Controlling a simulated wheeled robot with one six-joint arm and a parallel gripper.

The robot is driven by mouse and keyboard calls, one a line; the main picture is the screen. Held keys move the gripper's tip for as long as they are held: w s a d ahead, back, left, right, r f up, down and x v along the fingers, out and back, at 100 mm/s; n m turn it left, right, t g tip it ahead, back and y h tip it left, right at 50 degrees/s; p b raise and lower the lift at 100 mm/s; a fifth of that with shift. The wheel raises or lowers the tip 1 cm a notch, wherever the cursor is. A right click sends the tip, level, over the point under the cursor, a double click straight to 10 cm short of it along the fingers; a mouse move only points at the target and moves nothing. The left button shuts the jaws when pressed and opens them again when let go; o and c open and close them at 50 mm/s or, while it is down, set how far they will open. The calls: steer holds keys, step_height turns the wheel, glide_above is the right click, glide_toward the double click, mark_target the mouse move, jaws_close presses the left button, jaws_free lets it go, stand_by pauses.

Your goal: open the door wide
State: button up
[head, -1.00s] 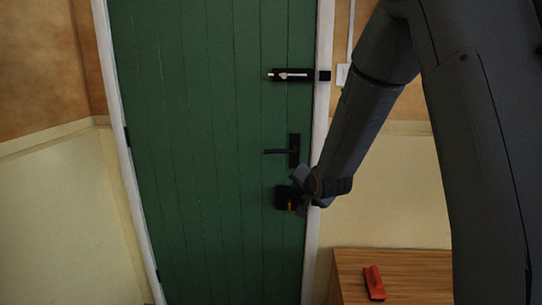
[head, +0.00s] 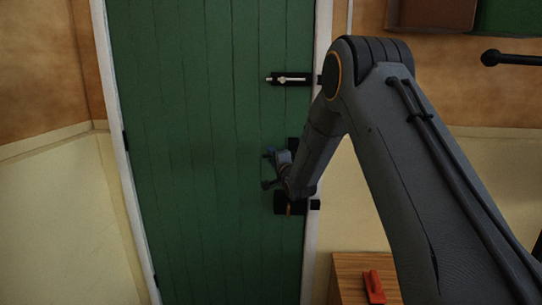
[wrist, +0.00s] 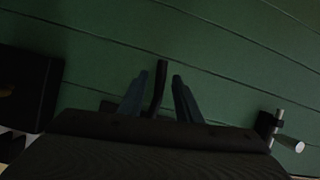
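The green plank door (head: 215,115) stands shut in its white frame. Its black lever handle (wrist: 160,88) shows in the wrist view between my gripper's two fingers (wrist: 160,76). The fingers are apart, with a gap on each side of the lever. In the head view my gripper (head: 268,170) is in front of the handle and hides most of it. A black bolt (head: 289,79) is above, its bar sticking out at the left end; it also shows in the wrist view (wrist: 285,140). A black lock box (head: 283,203) with a small orange part is below the handle.
A wooden-topped cabinet (head: 348,268) with a red object (head: 374,288) on it stands right of the door. Brown and green boxes (head: 432,14) are at the upper right. Hinges are on the door's left edge. The floor is out of view.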

steer(key=shift+w+a, duration=0.2)
steer(key=shift+w, duration=0.45)
jaws_close()
